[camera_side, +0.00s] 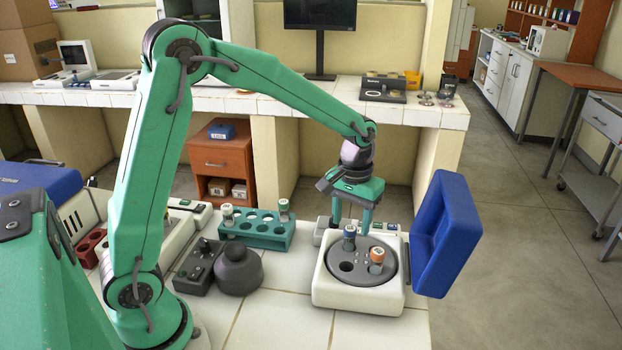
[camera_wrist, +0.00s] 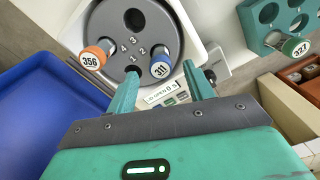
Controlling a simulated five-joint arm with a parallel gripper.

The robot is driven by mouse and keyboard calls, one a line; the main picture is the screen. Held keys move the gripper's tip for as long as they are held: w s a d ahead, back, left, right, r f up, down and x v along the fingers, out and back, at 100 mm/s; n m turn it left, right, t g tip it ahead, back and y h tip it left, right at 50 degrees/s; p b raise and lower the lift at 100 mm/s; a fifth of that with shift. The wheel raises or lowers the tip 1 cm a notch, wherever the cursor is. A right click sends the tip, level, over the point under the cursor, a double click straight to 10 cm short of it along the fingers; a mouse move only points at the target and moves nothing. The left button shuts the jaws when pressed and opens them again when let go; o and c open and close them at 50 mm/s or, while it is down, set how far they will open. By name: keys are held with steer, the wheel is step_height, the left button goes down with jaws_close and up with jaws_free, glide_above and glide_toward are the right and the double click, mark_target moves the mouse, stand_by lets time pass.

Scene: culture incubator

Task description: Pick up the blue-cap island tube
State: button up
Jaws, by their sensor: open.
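The blue-cap tube (camera_side: 349,238) stands in a hole of the grey round rotor (camera_side: 345,277) in a white device. In the wrist view this tube (camera_wrist: 161,67) has a cap end marked 311 and lies between my fingertips in the picture. My gripper (camera_side: 352,226) is open, fingers pointing down, close to the tube's top. In the wrist view the gripper's two green fingers (camera_wrist: 160,70) are spread apart with nothing held. I cannot tell whether a finger touches the tube. An orange-cap tube (camera_side: 377,258), marked 356 in the wrist view (camera_wrist: 93,57), stands in the same rotor.
The device's blue lid (camera_side: 449,235) stands open at right. A green rack (camera_side: 262,231) with tubes at its ends stands left of the device; one is marked 327 (camera_wrist: 295,47). A dark rounded object (camera_side: 239,270) and a grey control box (camera_side: 199,266) sit nearby. Front tiles are clear.

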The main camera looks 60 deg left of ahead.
mark_target(350, 228)
steer(key=shift+s+f, duration=0.1)
steer(key=shift+f, duration=2.3)
steer(key=c, duration=1.1)
